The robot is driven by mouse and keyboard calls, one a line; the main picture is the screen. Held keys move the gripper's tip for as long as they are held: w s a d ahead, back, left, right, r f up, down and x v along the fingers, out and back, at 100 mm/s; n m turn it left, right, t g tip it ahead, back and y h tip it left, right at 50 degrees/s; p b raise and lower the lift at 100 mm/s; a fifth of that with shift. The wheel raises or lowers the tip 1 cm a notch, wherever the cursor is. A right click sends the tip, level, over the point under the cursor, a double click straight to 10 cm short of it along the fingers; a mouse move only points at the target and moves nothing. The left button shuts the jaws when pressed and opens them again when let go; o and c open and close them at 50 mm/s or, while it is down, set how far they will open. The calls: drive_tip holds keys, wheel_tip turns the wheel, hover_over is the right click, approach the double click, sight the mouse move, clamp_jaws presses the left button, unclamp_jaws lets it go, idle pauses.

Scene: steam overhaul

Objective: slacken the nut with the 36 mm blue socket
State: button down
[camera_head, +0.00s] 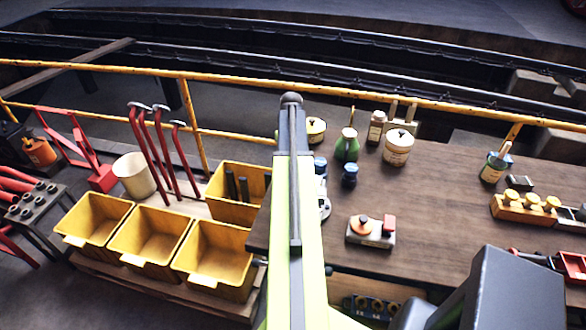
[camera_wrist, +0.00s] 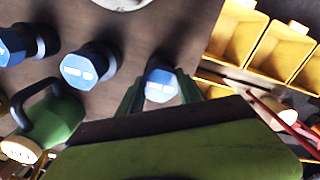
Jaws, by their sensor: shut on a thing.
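My gripper (camera_wrist: 160,78) is shut on a blue-topped socket (camera_wrist: 161,87), with a green finger on each side of it. Its pale label is too small to read, so I cannot confirm the 36 mm size. Two more blue sockets with dark bodies stand to its left in the wrist view, a near one (camera_wrist: 78,67) and a far one (camera_wrist: 14,46). In the head view, blue sockets (camera_head: 349,174) show on the bench just right of my arm. My arm hides the gripper and held socket there. I cannot pick out the nut in either view.
A green can (camera_head: 347,145) and a cream pot (camera_head: 398,148) stand behind the sockets. A red-and-white device (camera_head: 371,231) sits on the brown bench (camera_head: 440,200). Yellow bins (camera_head: 215,261) and red-handled tools (camera_head: 160,150) are at left. The bench middle is mostly clear.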

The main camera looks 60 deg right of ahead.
drive_tip(key=shift+r+p, duration=3.05)
drive_tip(key=shift+r, duration=0.05)
drive_tip(key=shift+f, duration=0.1)
drive_tip(key=s+a+r+p, duration=0.3)
drive_tip(key=a+r+p, duration=0.1)
drive_tip(key=r+p, duration=0.4)
drive_tip(key=s+a+r+p, duration=0.3)
drive_tip(key=a+r+p, duration=0.1)
drive_tip(key=r+p, duration=0.5)
drive_tip(key=shift+s+r+n, duration=0.15)
drive_tip(key=shift+s+n, duration=0.05)
drive_tip(key=shift+n, duration=0.2)
